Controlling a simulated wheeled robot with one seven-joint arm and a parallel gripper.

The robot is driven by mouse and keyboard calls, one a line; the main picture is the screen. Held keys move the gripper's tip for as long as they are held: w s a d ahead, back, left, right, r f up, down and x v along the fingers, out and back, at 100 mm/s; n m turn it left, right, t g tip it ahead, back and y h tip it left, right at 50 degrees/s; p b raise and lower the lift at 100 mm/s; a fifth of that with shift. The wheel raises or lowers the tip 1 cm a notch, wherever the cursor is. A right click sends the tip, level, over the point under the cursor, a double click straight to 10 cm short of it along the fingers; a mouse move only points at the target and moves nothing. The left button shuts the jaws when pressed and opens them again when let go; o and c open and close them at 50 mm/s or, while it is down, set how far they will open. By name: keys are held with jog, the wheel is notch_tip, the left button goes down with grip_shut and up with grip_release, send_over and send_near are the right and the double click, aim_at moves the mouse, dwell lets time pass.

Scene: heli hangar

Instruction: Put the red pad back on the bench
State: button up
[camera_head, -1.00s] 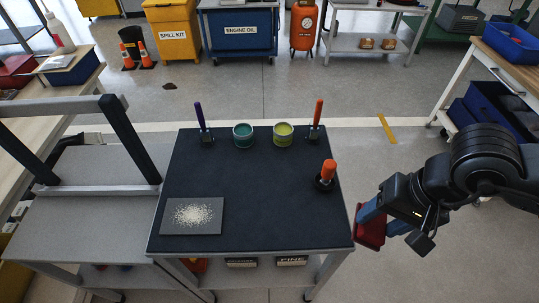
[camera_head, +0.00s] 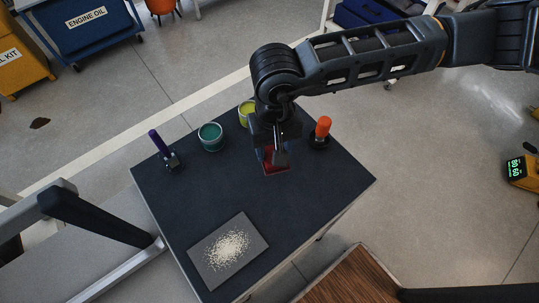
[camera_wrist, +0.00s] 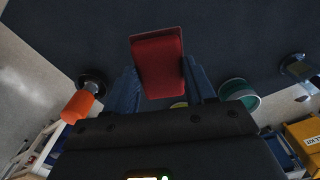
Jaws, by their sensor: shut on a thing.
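The red pad (camera_wrist: 158,62) is held between the blue fingers of my gripper (camera_wrist: 162,85) in the wrist view. In the head view the red pad (camera_head: 276,166) shows just below my gripper (camera_head: 271,154), over the dark top of the bench (camera_head: 200,205). My gripper is shut on the pad. The pad is over the back right part of the bench, close to the orange-handled tool. I cannot tell whether the pad touches the bench top. My wrist hides part of the pad in the head view.
An orange-handled tool (camera_head: 321,132), a yellow-green pot (camera_head: 246,113), a teal pot (camera_head: 210,137) and a purple-handled tool (camera_head: 164,152) stand along the bench. A grey plate with pale grains (camera_head: 228,252) lies at the front. The middle of the bench is clear.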

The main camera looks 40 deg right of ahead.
jog(key=shift+f+p, duration=0.35)
jog(key=shift+f, duration=2.2)
jog(key=o, duration=0.9)
jog(key=shift+o, duration=0.2)
jog(key=shift+d+r, duration=0.1)
jog(key=shift+r, duration=0.05)
notch_tip(320, 180, up, 12)
jog(key=shift+f+b, duration=0.1)
jog(key=shift+b, duration=0.65)
